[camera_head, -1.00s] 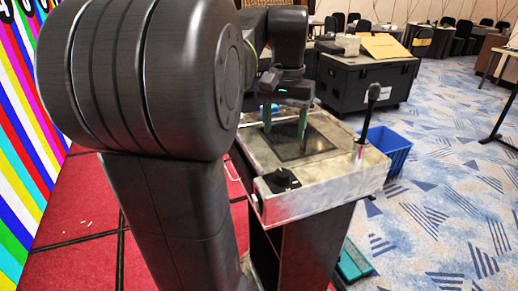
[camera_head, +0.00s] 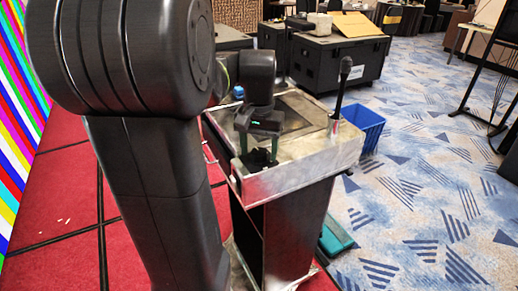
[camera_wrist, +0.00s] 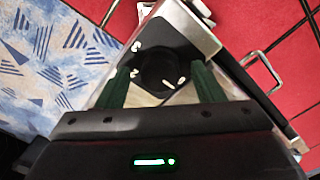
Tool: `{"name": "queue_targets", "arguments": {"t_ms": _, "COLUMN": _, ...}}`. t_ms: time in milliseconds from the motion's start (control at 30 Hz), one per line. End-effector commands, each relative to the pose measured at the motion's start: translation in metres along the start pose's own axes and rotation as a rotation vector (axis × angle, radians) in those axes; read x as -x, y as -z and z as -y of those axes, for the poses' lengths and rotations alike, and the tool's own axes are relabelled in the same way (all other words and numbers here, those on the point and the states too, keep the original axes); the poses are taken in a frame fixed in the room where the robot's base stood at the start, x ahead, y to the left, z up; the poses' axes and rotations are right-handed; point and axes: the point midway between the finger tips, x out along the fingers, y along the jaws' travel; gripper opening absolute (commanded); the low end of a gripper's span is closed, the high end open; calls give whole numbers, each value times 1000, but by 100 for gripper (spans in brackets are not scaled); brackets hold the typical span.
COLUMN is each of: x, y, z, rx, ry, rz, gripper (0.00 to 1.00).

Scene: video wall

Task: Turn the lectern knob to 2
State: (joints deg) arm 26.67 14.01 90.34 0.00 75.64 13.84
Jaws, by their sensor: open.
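The lectern (camera_head: 300,165) is a metal-topped stand with a dark inset panel. Its black round knob (camera_head: 259,158) sits at the near left corner, partly hidden by my gripper (camera_head: 259,150) in the head view.
A black microphone (camera_head: 341,84) stands upright at the lectern's right side. A blue crate (camera_head: 366,128) is on the carpet beyond it. A metal handle (camera_wrist: 262,68) juts from the lectern's side. A large black case (camera_head: 333,65) stands behind.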

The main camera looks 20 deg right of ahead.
Motion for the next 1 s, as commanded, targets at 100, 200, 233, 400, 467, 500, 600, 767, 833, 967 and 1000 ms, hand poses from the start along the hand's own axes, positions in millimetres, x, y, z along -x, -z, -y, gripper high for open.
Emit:
{"name": "queue_targets", "arguments": {"t_ms": 100, "x": -2, "y": 0, "z": 0, "rx": 0, "ry": 0, "rz": 0, "gripper": 61}}
{"name": "queue_targets", "arguments": {"t_ms": 200, "x": -2, "y": 0, "z": 0, "rx": 0, "ry": 0, "rz": 0, "gripper": 61}}
{"name": "queue_targets", "arguments": {"t_ms": 233, "x": -2, "y": 0, "z": 0, "rx": 0, "ry": 0, "rz": 0, "gripper": 61}}
{"name": "queue_targets", "arguments": {"t_ms": 400, "x": -2, "y": 0, "z": 0, "rx": 0, "ry": 0, "rz": 0, "gripper": 38}}
{"name": "queue_targets", "arguments": {"t_ms": 467, "x": -2, "y": 0, "z": 0, "rx": 0, "ry": 0, "rz": 0, "gripper": 26}}
{"name": "queue_targets", "arguments": {"t_ms": 500, "x": -2, "y": 0, "z": 0, "rx": 0, "ry": 0, "rz": 0, "gripper": 18}}
{"name": "queue_targets", "arguments": {"t_ms": 600, "x": -2, "y": 0, "z": 0, "rx": -1, "ry": 0, "rz": 0, "gripper": 17}}
{"name": "queue_targets", "arguments": {"t_ms": 767, "x": -1, "y": 0, "z": 0, "rx": -18, "ry": 0, "rz": 0, "gripper": 17}}
{"name": "queue_targets", "arguments": {"t_ms": 833, "x": -1, "y": 0, "z": 0, "rx": -35, "ry": 0, "rz": 0, "gripper": 17}}
{"name": "queue_targets", "arguments": {"t_ms": 967, "x": 0, "y": 0, "z": 0, "rx": -94, "ry": -1, "rz": 2, "gripper": 17}}
{"name": "queue_targets", "arguments": {"t_ms": 1000, "x": 0, "y": 0, "z": 0, "rx": -119, "ry": -1, "rz": 2, "gripper": 17}}
